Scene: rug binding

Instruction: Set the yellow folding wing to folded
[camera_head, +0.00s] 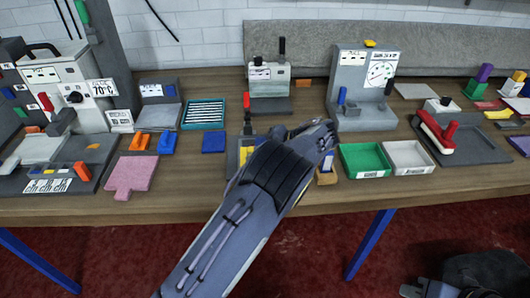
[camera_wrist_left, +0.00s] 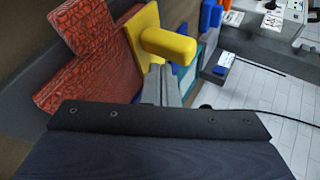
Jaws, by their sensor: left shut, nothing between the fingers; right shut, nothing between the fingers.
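The yellow folding wing (camera_wrist_left: 139,28) shows in the left wrist view as a flat plate with a thick rounded yellow knob (camera_wrist_left: 168,46) sticking out of it. In the head view only a small yellow part (camera_head: 246,154) shows beside my left arm, which hides the rest. My left gripper (camera_wrist_left: 163,84) is shut and empty, with its fingertips close to the knob; I cannot tell whether they touch. In the head view it is hidden behind its arm. My right gripper (camera_head: 416,289) shows only partly at the bottom right edge, away from the table.
A blue pad (camera_head: 213,142) and teal tray (camera_head: 203,113) are close by. Right of my arm stand a green tray (camera_head: 364,160) and a white tray (camera_head: 408,157).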

